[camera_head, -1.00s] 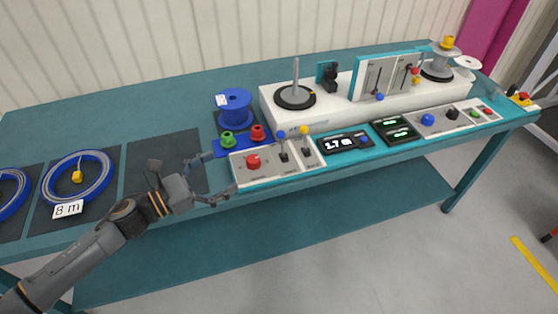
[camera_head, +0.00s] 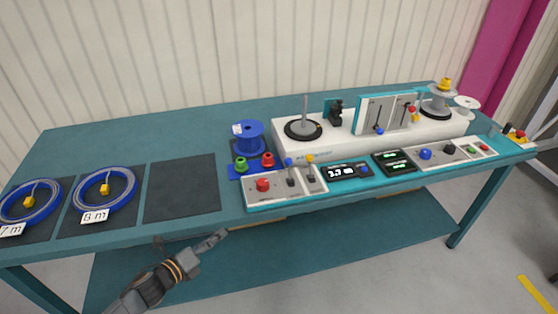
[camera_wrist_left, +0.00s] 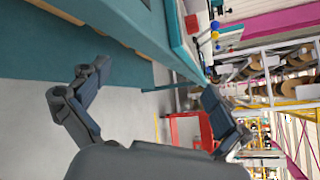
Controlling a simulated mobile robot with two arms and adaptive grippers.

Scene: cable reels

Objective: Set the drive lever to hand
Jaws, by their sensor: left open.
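Two small upright levers stand on the grey control panel at the table's front edge in the head view. One has a blue knob (camera_head: 288,162) and the other a yellow knob (camera_head: 310,158). Their labels are too small to read, so I cannot tell which is the drive lever or its setting. My left gripper (camera_head: 190,238) is open and empty, in front of the table edge, left of and apart from the panel. Its spread fingers show in the left wrist view (camera_wrist_left: 155,80), with the table side and floor beyond. My right gripper is not in view.
A red knob (camera_head: 263,185) sits left of the levers. A blue spool (camera_head: 248,136) stands behind the panel. A white winding machine (camera_head: 350,139) is at the back. Blue cable coils (camera_head: 104,190) lie at left. The dark mat (camera_head: 182,188) is bare.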

